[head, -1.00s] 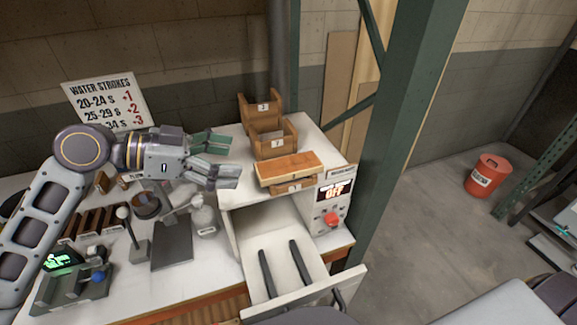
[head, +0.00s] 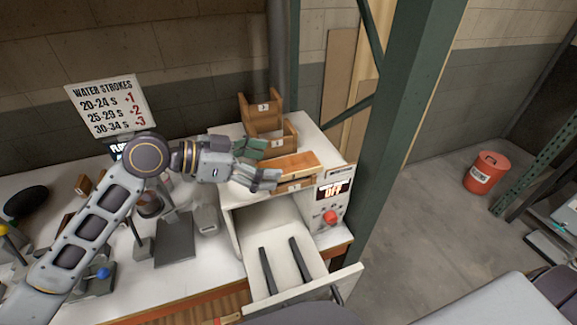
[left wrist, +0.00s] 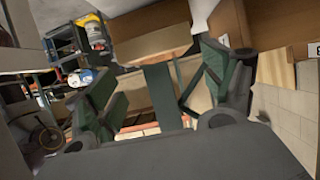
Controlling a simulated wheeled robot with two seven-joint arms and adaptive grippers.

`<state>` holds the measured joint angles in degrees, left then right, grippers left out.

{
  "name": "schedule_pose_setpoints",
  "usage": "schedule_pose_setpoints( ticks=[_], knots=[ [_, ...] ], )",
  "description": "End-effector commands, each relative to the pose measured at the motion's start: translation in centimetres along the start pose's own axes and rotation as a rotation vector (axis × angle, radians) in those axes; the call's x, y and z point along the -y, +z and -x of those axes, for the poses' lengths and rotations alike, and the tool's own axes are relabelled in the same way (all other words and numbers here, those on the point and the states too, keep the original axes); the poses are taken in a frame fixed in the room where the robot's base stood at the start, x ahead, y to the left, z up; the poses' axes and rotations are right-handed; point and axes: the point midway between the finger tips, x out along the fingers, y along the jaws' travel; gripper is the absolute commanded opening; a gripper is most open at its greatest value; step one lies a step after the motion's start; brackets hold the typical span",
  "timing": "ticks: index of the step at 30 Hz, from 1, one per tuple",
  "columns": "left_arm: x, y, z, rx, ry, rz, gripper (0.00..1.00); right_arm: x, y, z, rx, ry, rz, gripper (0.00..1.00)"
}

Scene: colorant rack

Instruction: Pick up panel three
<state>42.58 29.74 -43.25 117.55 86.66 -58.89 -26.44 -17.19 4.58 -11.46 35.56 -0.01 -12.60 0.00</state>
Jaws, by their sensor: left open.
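My left gripper (head: 258,165) is open and empty, its fingers pointing right at the left end of an orange-brown wooden panel (head: 292,164). The panel lies flat on the front wooden holder (head: 294,186) on the white cabinet; its number is not visible. The fingers overlap the panel's left end in the head view, and I cannot tell if they touch it. Behind stand a middle wooden holder (head: 290,132) and a back holder labelled 3 (head: 263,107). In the left wrist view the open fingers (left wrist: 155,85) flank a dark green strip I cannot identify. My right gripper is not in view.
The white cabinet (head: 240,215) has an open drawer (head: 300,285) below the holders. A control box with an OFF display and red knob (head: 330,217) is at its right. A green steel post (head: 395,130) stands close right. Bench tools crowd the left.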

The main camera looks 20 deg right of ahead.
Motion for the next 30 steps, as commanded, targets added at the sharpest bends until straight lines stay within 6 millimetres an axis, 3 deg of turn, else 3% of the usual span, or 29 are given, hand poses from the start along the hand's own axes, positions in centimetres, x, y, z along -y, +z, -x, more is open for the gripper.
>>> schedule_pose_setpoints(
  ticks=[8,21,30],
  knots=[
    [0.1,0.0,-0.6,0.0,0.002,0.001,0.83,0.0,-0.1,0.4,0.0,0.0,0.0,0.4],
    [0.4,0.1,-4.6,-0.001,0.001,0.001,0.83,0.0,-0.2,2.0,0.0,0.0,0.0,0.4],
    [0.5,0.3,-5.2,0.0,0.0,0.0,0.83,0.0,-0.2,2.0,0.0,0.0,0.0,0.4]
  ],
)
